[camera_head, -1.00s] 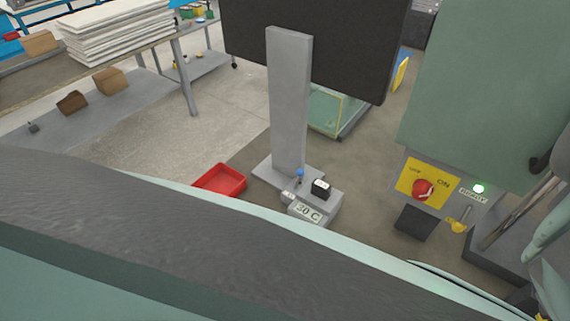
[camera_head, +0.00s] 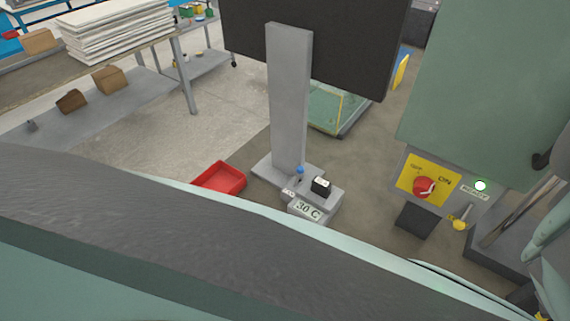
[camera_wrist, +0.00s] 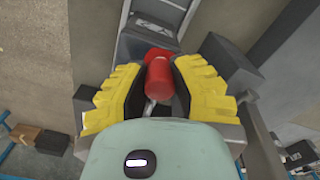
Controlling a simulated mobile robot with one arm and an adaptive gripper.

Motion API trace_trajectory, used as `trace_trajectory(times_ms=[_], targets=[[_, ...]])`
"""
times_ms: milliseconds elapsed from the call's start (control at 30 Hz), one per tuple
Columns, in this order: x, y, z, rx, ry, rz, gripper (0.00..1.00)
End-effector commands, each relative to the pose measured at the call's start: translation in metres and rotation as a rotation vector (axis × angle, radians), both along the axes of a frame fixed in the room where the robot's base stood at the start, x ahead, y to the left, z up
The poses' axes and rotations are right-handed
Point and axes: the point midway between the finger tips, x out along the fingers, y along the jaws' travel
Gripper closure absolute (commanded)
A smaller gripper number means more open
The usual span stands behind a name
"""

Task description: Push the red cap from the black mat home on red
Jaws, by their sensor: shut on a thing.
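In the wrist view, my gripper (camera_wrist: 158,88) has its yellow ribbed fingers closed around a red cap (camera_wrist: 160,76), a rounded cylinder. A second red part (camera_wrist: 154,54) shows just beyond its far end. I cannot tell whether the two touch or are one piece. Dark grey blocks lie behind them. My gripper does not show clearly in the head view. I cannot make out the black mat in either view.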

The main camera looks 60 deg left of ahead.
Motion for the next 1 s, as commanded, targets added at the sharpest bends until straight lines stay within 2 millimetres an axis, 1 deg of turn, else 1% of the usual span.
trace_trajectory(times_ms=[1000], targets=[[-0.0002, 0.0004, -0.0099, 0.001, 0.001, 0.001, 0.91]])
